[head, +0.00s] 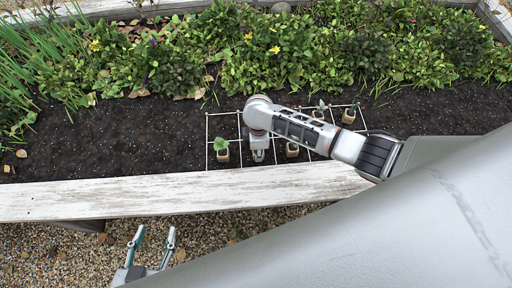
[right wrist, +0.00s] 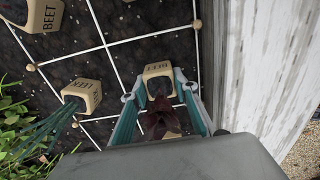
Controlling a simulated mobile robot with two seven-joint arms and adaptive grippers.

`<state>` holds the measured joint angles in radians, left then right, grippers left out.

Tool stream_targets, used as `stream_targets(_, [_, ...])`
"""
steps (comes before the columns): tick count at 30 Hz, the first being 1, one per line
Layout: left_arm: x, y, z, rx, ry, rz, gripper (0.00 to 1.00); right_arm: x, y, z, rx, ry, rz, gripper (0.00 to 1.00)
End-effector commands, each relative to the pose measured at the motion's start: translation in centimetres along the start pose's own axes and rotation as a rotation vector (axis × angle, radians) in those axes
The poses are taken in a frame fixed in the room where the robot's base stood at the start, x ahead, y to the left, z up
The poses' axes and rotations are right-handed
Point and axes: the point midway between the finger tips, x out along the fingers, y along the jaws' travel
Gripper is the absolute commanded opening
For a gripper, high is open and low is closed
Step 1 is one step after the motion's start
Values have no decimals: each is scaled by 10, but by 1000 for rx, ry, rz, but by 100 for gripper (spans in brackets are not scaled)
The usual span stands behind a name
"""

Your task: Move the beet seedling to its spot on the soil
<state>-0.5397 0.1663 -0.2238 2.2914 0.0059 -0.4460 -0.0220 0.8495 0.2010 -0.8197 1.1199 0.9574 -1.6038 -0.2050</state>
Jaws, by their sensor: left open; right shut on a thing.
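A beet seedling with dark red leaves stands in a small tan pot marked BEET (right wrist: 158,70) in the right wrist view. My right gripper (right wrist: 160,94) is shut on this pot, with a teal finger on each side. In the head view my right gripper (head: 259,155) points down over the string grid (head: 190,180) near the bed's front board; its jaws are hard to make out there. I cannot tell whether the pot touches the soil. My left gripper (head: 151,236) is open and empty over the gravel, in front of the bed.
A pot with a green seedling (head: 221,153) stands left of my right gripper; other pots (head: 349,115) stand to its right. The right wrist view shows a LEEK pot (right wrist: 84,93) and another BEET pot (right wrist: 44,15). The white board (head: 130,197) edges the bed. Dense plants (head: 290,50) grow behind.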

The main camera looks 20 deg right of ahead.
Motion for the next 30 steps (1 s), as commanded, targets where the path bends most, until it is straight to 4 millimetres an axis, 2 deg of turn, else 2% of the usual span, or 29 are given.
stream_targets(4, [0,-1,-6,0,10,-1,45,-3,3,-1,1,2,6,4])
stream_targets(11, [0,0,-3,-1,6,1,45,2,2,-1,2,2,5,4])
stream_targets(12, [0,1,-4,-2,7,1,45,2,2,-1,2,2,5,34])
stream_targets(14, [0,1,-4,-2,8,2,45,1,3,-1,1,2,5,45])
stream_targets(25, [0,1,-6,-1,11,2,45,-2,3,-1,0,2,6,45])
stream_targets(30, [-2,-7,-23,11,37,-11,45,-27,7,-2,0,5,15,45])
